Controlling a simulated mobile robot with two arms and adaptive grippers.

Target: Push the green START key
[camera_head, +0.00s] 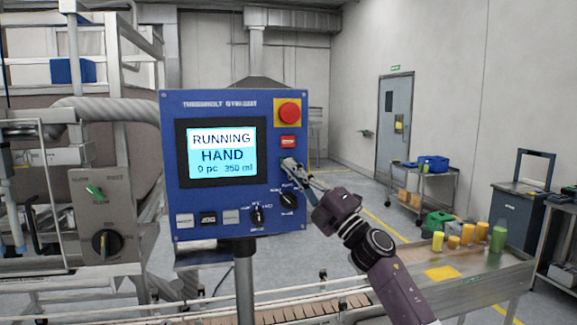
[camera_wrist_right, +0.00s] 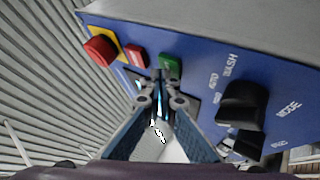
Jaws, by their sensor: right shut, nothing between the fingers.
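The blue control panel (camera_head: 220,100) stands on a post in the middle of the head view. Its screen (camera_head: 222,152) reads RUNNING, HAND, 0 pc, 350 ml. The green START key (camera_wrist_right: 171,65) shows in the right wrist view, partly covered by my fingertips; in the head view my gripper hides it. My right gripper (camera_head: 290,166) is shut and empty, its tips at the panel's right side; they also show in the right wrist view (camera_wrist_right: 162,80). The tips overlap the key's lower left part; I cannot tell whether they touch it. My left gripper is not in view.
A red key (camera_head: 288,142) and a red mushroom button (camera_head: 289,112) on a yellow plate sit above the START key. Black selector knobs (camera_head: 288,200) lie below, close to my fingers. A conveyor (camera_head: 290,312) runs below the panel. Bottles stand on a side table (camera_head: 480,268).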

